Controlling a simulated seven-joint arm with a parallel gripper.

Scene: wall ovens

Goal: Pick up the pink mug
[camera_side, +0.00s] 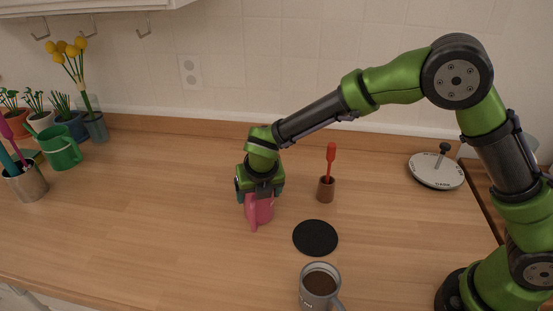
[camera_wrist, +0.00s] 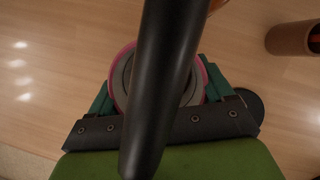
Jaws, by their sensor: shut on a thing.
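The pink mug (camera_side: 258,210) is on or just above the wooden counter near the middle of the side view; I cannot tell if its base touches the wood. My gripper (camera_side: 260,190) is over it from above, shut on it, and hides its upper part. In the wrist view the mug's round pink rim (camera_wrist: 203,72) and grey inside show between the teal fingers of my gripper (camera_wrist: 158,95). A dark bar crosses the middle of the mug there and hides part of it.
A black coaster (camera_side: 315,237) and a grey mug of dark drink (camera_side: 319,285) lie front right. A brown cup with a red tool (camera_side: 326,188) stands to the right. A green mug (camera_side: 60,148), a utensil holder (camera_side: 27,183) and plants are far left. The counter left of my gripper is clear.

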